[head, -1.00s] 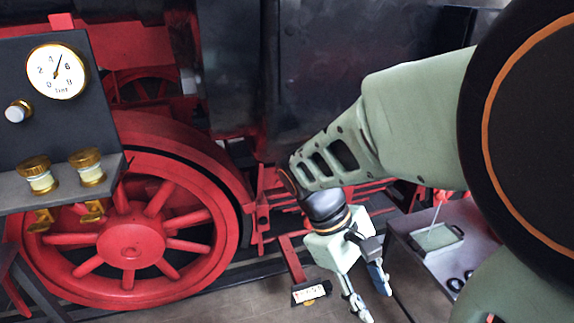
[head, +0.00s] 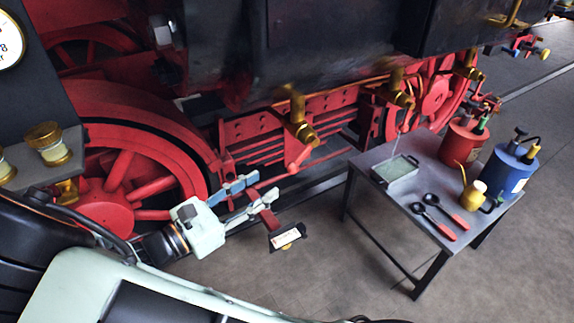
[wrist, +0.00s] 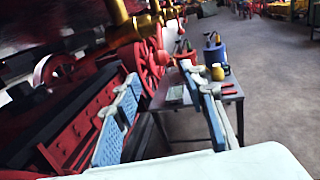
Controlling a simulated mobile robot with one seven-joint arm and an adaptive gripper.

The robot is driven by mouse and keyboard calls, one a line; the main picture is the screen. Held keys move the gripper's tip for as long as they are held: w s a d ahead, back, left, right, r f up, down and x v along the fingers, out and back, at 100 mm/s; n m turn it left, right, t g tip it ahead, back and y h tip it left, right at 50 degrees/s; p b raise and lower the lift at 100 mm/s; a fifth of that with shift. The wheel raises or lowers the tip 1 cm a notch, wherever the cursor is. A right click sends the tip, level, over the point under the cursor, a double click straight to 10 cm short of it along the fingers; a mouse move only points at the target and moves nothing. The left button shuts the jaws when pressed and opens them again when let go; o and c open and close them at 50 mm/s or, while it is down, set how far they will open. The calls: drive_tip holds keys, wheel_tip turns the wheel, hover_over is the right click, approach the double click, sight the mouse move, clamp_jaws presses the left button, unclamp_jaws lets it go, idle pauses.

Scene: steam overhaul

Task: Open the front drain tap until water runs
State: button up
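Several brass drain taps show under the dark cylinder in the head view: a near one (head: 302,130) with a red lever hanging below it, a middle one (head: 397,92) and a far one (head: 468,68). I cannot tell from labels which is the front one. No running water is visible. My gripper (head: 266,188) is at the lower left of the near tap, apart from it, with its two blue-padded fingers spread and nothing between them. In the wrist view the fingers (wrist: 162,76) are also apart, and a blurred brass tap (wrist: 120,25) shows above and beyond them.
A grey table (head: 385,155) stands at the right with a tray (head: 397,172), a red can (head: 462,142), a blue can (head: 508,172), a yellow oil can (head: 474,195) and red-handled black tools. A red wheel (head: 118,185) is at the left. A labelled block (head: 287,238) is low ahead.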

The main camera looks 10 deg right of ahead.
sight(293, 168)
drive_tip(key=x, duration=1)
drive_tip(key=shift+d, duration=0.2)
drive_tip(key=shift+c, duration=0.7)
clamp_jaws()
